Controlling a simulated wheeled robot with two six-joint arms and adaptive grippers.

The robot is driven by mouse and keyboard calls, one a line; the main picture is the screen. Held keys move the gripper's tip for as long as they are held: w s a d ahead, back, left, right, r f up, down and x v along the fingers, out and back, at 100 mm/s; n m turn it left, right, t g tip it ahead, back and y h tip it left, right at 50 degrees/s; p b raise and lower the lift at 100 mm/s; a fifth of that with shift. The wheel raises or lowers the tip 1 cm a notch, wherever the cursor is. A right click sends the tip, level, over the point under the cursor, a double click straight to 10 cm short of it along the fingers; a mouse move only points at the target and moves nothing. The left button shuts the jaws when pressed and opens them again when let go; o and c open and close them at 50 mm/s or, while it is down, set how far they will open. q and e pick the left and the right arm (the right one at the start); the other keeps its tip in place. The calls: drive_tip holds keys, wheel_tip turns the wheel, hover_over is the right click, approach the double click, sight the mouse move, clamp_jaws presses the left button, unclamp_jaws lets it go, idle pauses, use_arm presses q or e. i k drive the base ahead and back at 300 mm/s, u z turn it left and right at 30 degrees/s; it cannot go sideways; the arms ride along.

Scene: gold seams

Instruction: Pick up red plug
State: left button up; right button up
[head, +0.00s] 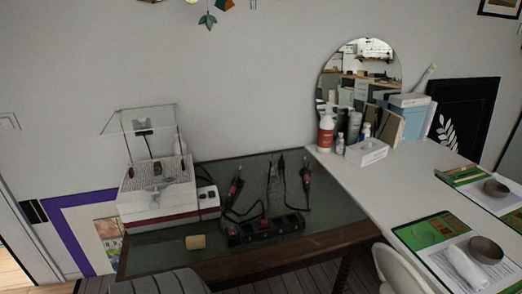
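A black block-like strip (290,223), perhaps a power strip, lies near the front edge of the dark green-topped table. Small red parts (264,223) show on it, perhaps the red plug, but they are too small to tell apart. Behind it, two tools with red on their handles (236,188) (305,174) stand or lie with dark cables near them. Neither of my grippers is in view.
A white and red machine (157,196) with a clear raised cover stands at the table's left. A small tan block (195,242) lies near the front edge. A white table (375,190) with bottles and a round mirror (345,65) adjoins on the right. Chairs stand in front.

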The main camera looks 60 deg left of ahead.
sight(263, 222)
drive_tip(key=u, duration=0.65)
drive_tip(key=i, duration=0.8)
drive_tip(key=u, duration=0.85)
